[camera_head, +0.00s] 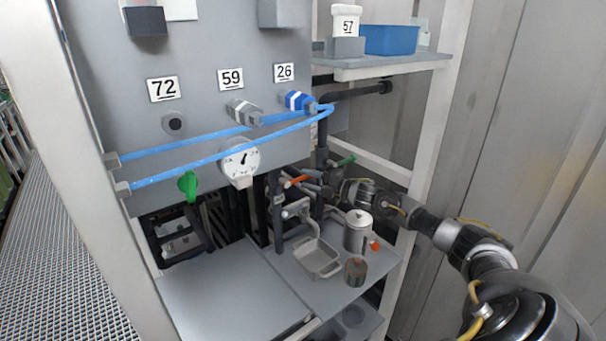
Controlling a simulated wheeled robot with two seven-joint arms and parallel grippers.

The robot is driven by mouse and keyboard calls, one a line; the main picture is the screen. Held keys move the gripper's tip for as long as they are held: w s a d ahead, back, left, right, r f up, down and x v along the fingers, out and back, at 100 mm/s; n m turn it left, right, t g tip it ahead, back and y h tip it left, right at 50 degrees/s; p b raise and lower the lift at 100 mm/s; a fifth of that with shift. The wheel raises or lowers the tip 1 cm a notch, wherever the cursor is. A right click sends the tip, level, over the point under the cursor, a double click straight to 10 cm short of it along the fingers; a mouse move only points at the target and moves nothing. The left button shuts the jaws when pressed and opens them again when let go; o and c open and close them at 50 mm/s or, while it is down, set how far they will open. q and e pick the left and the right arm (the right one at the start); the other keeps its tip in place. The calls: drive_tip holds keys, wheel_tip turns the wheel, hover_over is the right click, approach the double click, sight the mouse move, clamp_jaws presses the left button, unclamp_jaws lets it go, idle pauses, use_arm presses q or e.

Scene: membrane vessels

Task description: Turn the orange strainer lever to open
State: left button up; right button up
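The orange strainer lever (296,180) shows as a short orange bar on the dark pipework, below the panel and right of the white gauge. My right gripper (318,186) reaches in from the right at about the lever's height. Its fingertips are close to the lever's right end; I cannot tell whether they touch it. The fingers are small and dark against the pipes, so their opening does not show clearly. My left gripper is not in view.
Blue rails (225,150) cross in front of the panel. A white dial (240,162), a green handle (187,185) and a green lever (344,161) are nearby. Below stand a metal canister (356,232), a grey tray (318,258) and a can (356,271). The left shelf surface (225,295) is clear.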

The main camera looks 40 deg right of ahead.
drive_tip(key=shift+p+x, duration=0.35)
drive_tip(key=shift+x, duration=1.05)
clamp_jaws()
